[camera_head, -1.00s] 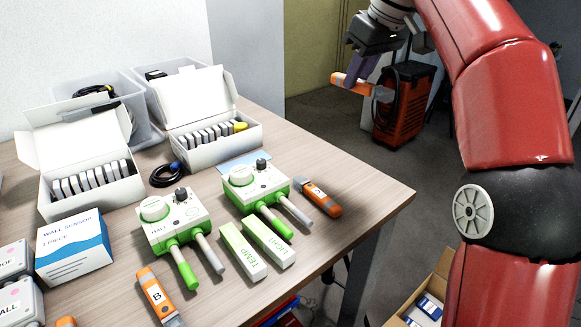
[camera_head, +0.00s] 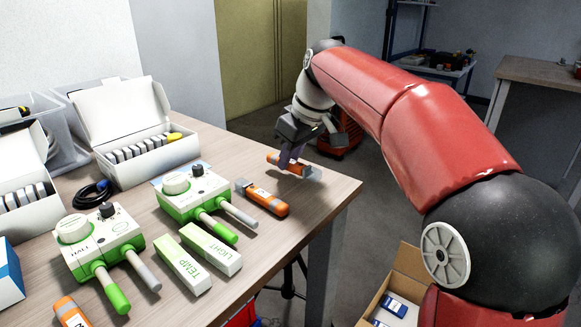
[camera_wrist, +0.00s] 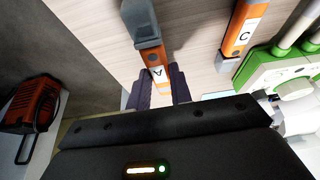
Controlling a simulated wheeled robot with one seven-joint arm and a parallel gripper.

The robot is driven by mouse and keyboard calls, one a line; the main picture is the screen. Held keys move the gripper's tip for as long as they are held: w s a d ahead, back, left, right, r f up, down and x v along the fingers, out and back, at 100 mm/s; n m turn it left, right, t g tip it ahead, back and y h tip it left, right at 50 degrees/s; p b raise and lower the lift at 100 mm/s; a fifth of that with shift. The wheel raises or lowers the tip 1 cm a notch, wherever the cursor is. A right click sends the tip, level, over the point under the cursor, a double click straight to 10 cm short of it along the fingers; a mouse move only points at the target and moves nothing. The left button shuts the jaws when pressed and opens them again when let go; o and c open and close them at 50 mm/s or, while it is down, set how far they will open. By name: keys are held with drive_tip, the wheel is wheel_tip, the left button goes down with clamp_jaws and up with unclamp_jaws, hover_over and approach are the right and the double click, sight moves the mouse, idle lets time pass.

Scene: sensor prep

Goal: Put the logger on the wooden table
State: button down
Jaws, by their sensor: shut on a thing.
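My gripper (camera_head: 291,157) is shut on an orange logger (camera_head: 299,169) with a grey end. In the wrist view the held logger's label reads A (camera_wrist: 157,73), between my dark fingers (camera_wrist: 160,88). The logger is at the far right corner of the wooden table (camera_head: 328,190), with wood behind it in the wrist view. I cannot tell whether it touches the top. A second orange logger (camera_head: 266,199), labelled C in the wrist view (camera_wrist: 238,40), lies on the table. A third orange logger (camera_head: 68,310) is at the lower left.
Two green-and-white sensor units (camera_head: 190,193) (camera_head: 97,244) and TEMP and LIGHT sticks (camera_head: 212,248) crowd the table's middle. An open white box (camera_head: 160,150) stands behind. An open carton (camera_head: 408,262) is below, right of the table. The right corner strip is bare.

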drive_tip(key=shift+f, duration=0.9)
drive_tip(key=shift+f, duration=0.2)
drive_tip(key=c, duration=1.3)
unclamp_jaws()
drive_tip(key=shift+o, duration=0.2)
drive_tip(key=p+v, duration=0.2)
drive_tip(key=v, duration=1)
drive_tip(key=shift+r, duration=0.2)
